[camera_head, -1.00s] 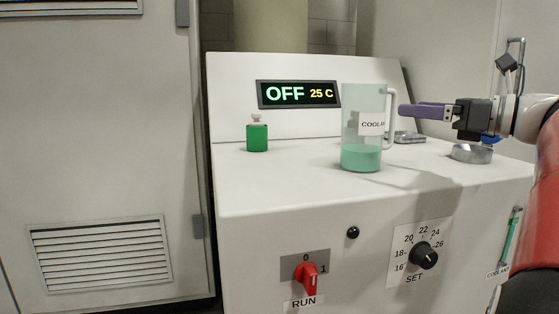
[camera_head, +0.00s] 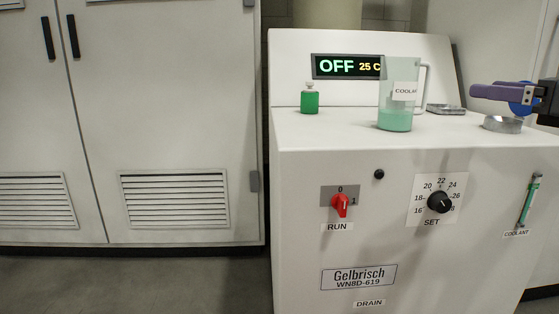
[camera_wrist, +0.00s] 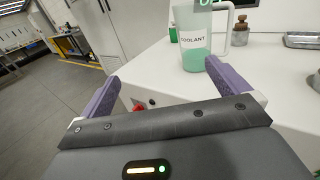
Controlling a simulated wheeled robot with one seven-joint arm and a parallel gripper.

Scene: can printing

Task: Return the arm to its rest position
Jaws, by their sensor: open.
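My gripper (camera_head: 500,94) shows at the right edge of the head view, beside the machine's top and to the right of the coolant pitcher. Its purple fingers also show in the wrist view (camera_wrist: 165,85), spread wide with nothing between them. The coolant pitcher (camera_head: 394,119) is clear, holds green liquid at the bottom and stands upright on the machine. In the wrist view the pitcher (camera_wrist: 194,58) stands beyond the fingers, apart from them. Most of my arm is outside the head view.
A green bottle (camera_head: 310,100), a round metal dish (camera_head: 503,125) and a metal tray (camera_head: 445,109) stand on top. Floor at left is clear.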

